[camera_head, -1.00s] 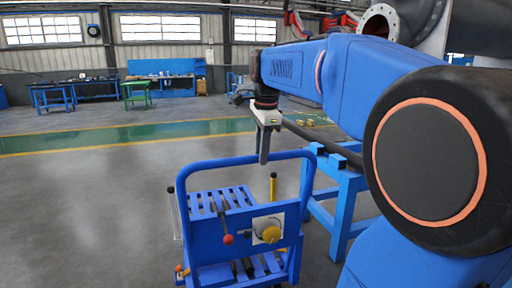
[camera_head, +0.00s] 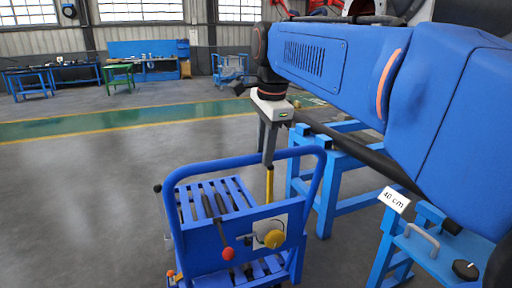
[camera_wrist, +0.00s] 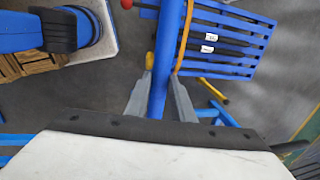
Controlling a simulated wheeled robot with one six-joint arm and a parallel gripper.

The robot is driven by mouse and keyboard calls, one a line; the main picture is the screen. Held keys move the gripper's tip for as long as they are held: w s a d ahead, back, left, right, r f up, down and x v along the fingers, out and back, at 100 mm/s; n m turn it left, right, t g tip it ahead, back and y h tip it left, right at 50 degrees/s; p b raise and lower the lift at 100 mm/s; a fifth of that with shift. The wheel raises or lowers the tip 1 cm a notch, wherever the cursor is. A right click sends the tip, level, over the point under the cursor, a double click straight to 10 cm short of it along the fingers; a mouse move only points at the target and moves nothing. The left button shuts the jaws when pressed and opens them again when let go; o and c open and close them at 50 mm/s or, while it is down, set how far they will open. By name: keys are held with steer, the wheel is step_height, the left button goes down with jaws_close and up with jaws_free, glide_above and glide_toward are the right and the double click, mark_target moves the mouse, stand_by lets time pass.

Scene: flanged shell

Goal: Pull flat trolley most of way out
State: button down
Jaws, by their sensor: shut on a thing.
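The flat trolley (camera_head: 230,255) is blue, with a slatted deck (camera_head: 208,197) and a rounded tubular push handle (camera_head: 190,170). Its front panel carries a red knob (camera_head: 228,253) and a yellow knob (camera_head: 274,239). My gripper (camera_head: 268,158) points down at the top bar of the handle, right of its middle. In the wrist view the blue bar (camera_wrist: 168,45) runs between the two grey fingers (camera_wrist: 160,85), which are shut on it. The trolley's wheels are mostly out of sight.
A blue stand (camera_head: 330,190) is close at the trolley's right. A blue frame with a "40 cm" label (camera_head: 395,200) is at the lower right. Grey floor (camera_head: 90,210) is open at left. Workbenches (camera_head: 150,60) stand far back.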

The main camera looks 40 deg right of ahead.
steer(key=shift+s, duration=0.1)
stand_by(0.3)
steer(key=c, duration=1.5)
jaws_free()
steer(key=shift+c, duration=0.2)
steer(key=shift+r, duration=0.1)
steer(key=s+a+r, duration=0.1)
steer(key=s+r, duration=0.2)
steer(key=r, duration=1.4)
steer(key=shift+s, duration=0.15)
